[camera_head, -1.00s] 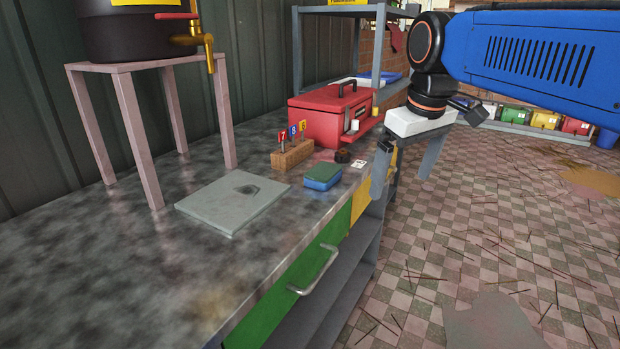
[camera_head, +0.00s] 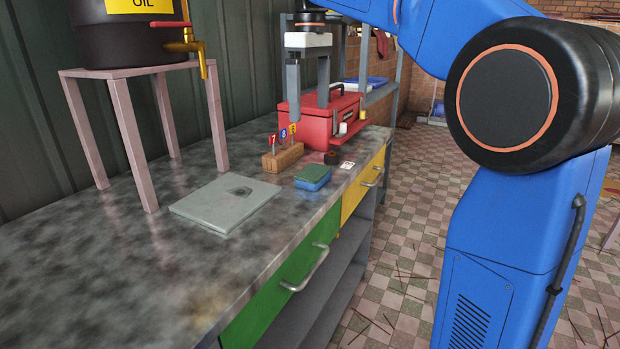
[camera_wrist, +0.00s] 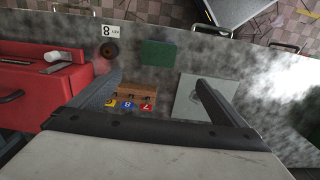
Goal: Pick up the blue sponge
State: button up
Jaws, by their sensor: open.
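The blue sponge (camera_head: 312,182) lies on the worktop, blue below with a green upper face. In the wrist view its green top (camera_wrist: 158,53) shows beyond my fingertips, between their lines and nearer the left one. My gripper (camera_head: 309,102) is open and empty, pointing down above the worktop near the red toolbox, higher than the sponge and behind it in the head view. The two fingers also show in the wrist view (camera_wrist: 158,78), spread wide apart. Nothing is between them at their own height that I can see.
A wooden block with numbered tags (camera_head: 283,157) stands just behind the sponge. The red toolbox (camera_head: 310,124), a small dark round item (camera_head: 331,157) and a number card (camera_head: 346,165) are close by. A grey plate (camera_head: 224,205) lies in front left. An oil barrel stands on a pink stand (camera_head: 118,110).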

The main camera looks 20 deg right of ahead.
send_over(314, 171)
jog(key=f, duration=0.7)
jog(key=a+f, duration=0.1)
jog(key=f, duration=0.3)
jog(key=shift+d+f, duration=0.25)
jog(key=shift+f, duration=1.1)
jog(key=shift+d+f, duration=0.2)
jog(key=shift+f, duration=1.15)
jog(key=c, duration=1.2)
notch_tip(314, 171, up, 10)
